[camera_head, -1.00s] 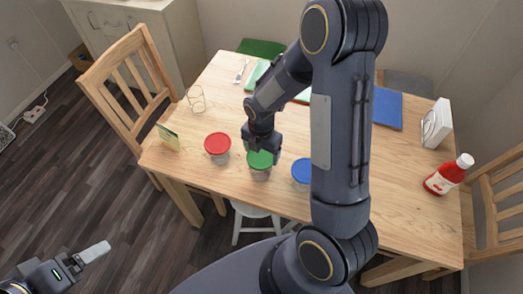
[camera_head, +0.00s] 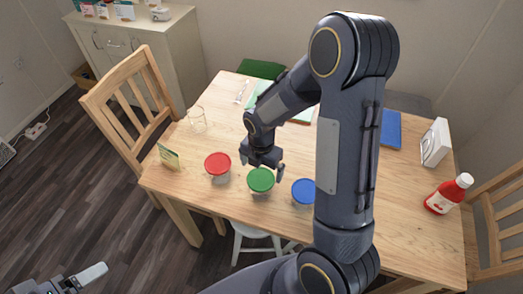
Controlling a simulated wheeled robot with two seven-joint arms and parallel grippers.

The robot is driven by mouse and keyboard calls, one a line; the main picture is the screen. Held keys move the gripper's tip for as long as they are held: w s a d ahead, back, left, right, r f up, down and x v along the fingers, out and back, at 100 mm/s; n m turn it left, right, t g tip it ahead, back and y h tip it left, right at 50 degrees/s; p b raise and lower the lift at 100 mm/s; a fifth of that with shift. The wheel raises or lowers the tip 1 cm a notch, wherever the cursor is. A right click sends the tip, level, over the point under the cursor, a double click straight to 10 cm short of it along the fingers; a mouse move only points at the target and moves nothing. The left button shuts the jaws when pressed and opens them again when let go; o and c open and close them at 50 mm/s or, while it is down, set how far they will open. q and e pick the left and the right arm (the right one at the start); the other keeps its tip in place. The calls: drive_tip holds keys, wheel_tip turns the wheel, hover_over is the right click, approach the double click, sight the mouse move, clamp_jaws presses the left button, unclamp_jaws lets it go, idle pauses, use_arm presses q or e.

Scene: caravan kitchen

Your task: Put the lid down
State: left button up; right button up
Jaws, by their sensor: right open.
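Three round tubs stand in a row near the front edge of the wooden table (camera_head: 225,110). One has a red lid (camera_head: 217,163), one a green lid (camera_head: 261,180) and one a blue lid (camera_head: 303,191). The green lid sits on top of the middle tub and looks level. My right gripper (camera_head: 262,171) is open just behind and above the green lid, apart from it and empty. My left gripper (camera_head: 70,284) is at the bottom left, away from the table and partly cut off. A pale, elongated piece shows at its tip; its jaws are unclear.
A clear glass (camera_head: 198,120) and a small upright card (camera_head: 168,157) are at the table's left. A red bottle (camera_head: 449,194), a white box (camera_head: 435,142) and a blue book (camera_head: 390,128) are at the right. My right arm hides the table's middle right.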

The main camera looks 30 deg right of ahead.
sight(262, 177)
wheel_tip(262, 177, up, 9)
drive_tip(key=s+a+r+m+t+y, duration=0.2)
drive_tip(key=s+r+m, duration=0.3)
drive_tip(key=s+m, duration=0.3)
drive_tip(key=s+a+r+m+t+y, duration=0.1)
drive_tip(key=s+r+m, duration=0.4)
drive_tip(key=m, duration=1.2)
drive_tip(key=s+a+t, duration=0.1)
drive_tip(key=s+t, duration=0.1)
drive_tip(key=s, duration=0.2)
drive_tip(key=shift+s+a+r+m+t+y, duration=0.15)
drive_tip(key=shift+a+m+t+y, duration=0.15)
drive_tip(key=shift+y, duration=0.1)
drive_tip(key=shift+c, duration=0.3)
